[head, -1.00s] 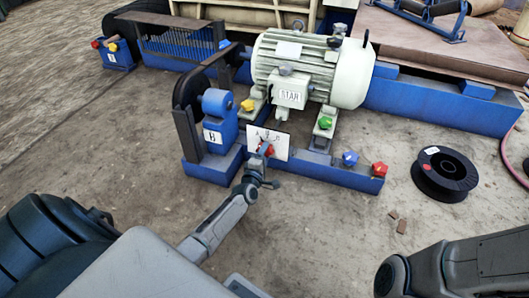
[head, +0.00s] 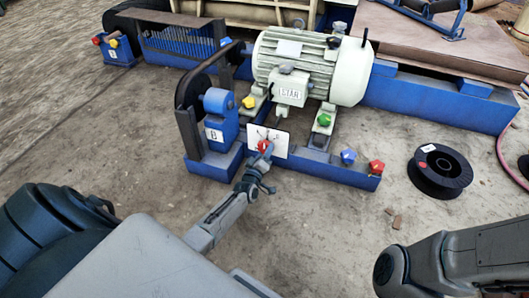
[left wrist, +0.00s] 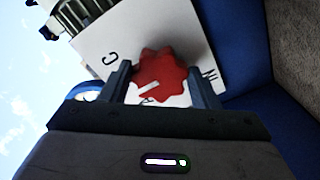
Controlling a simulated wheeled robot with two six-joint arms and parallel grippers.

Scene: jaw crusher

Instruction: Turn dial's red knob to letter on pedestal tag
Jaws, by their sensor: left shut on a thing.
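The dial is a white plate (head: 280,144) on the blue base, with small black letters around its red knob (head: 263,145). My left gripper (head: 265,154) is shut on the red knob from the front. In the left wrist view the red knob (left wrist: 161,78) sits between the two fingers (left wrist: 163,88), its white mark slanting down-left near a partly hidden letter. A letter C (left wrist: 109,58) shows on the dial plate (left wrist: 140,30). The tag (head: 213,135) on the blue pedestal (head: 222,110) reads B. My right gripper is out of view.
A pale motor (head: 320,65) labelled STAR stands behind the dial. Yellow, green, blue and red knobs (head: 376,167) sit on the blue frame nearby. A black spool (head: 440,172) lies on the floor at right. Concrete in front is mostly clear.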

